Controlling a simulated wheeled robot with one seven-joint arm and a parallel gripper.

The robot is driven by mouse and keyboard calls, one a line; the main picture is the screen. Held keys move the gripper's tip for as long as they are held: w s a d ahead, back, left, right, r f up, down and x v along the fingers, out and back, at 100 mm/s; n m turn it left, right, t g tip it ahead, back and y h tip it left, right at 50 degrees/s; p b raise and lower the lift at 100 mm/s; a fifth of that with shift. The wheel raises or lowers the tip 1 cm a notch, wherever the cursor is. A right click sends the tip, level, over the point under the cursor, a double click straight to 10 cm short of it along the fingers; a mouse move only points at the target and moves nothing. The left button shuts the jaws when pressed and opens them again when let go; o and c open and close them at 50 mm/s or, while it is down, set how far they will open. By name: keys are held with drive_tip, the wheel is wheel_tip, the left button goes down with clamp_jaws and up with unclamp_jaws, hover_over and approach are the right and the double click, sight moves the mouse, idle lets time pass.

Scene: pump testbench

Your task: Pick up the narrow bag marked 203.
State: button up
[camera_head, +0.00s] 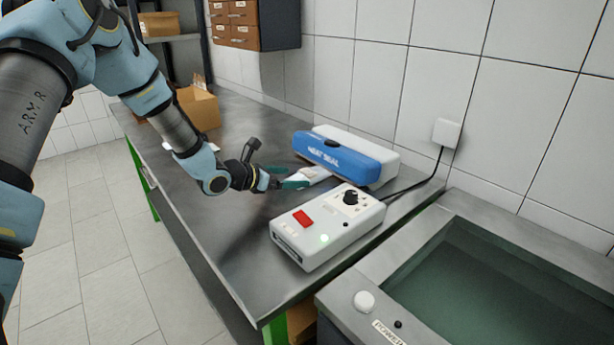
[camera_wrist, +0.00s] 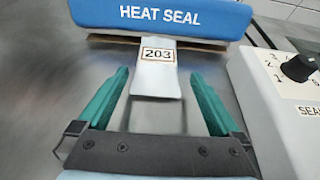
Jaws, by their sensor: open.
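The narrow white bag marked 203 (camera_wrist: 157,82) sticks out from under the front of the blue heat sealer bar (camera_wrist: 160,17) in the wrist view. Its far end is hidden under the sealer. In the head view the bag (camera_head: 316,173) is a small pale strip in front of the heat sealer (camera_head: 343,154). My gripper (camera_wrist: 160,92) is open, with one green finger on each side of the bag's near end. The fingers look apart from the bag. In the head view my gripper (camera_head: 287,183) points at the sealer, low over the steel table.
A white control box (camera_head: 327,227) with a black knob and red switch stands just right of my gripper. A water-filled sink (camera_head: 490,285) lies farther right. A cardboard box (camera_head: 197,106) sits at the table's far end. The steel table (camera_head: 215,250) is clear at the front left.

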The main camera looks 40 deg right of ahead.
sight(304, 176)
drive_tip(key=p+x, duration=0.2)
drive_tip(key=x, duration=0.2)
drive_tip(key=shift+w+d+r+p, duration=0.1)
drive_tip(key=shift+w+r+p, duration=0.1)
drive_tip(key=shift+p, duration=0.1)
drive_tip(key=shift+d+f, duration=0.35)
drive_tip(key=shift+d, duration=0.15)
drive_tip(key=shift+c, duration=0.4)
drive_tip(key=c, duration=1.5)
drive_tip(key=shift+r, duration=0.3)
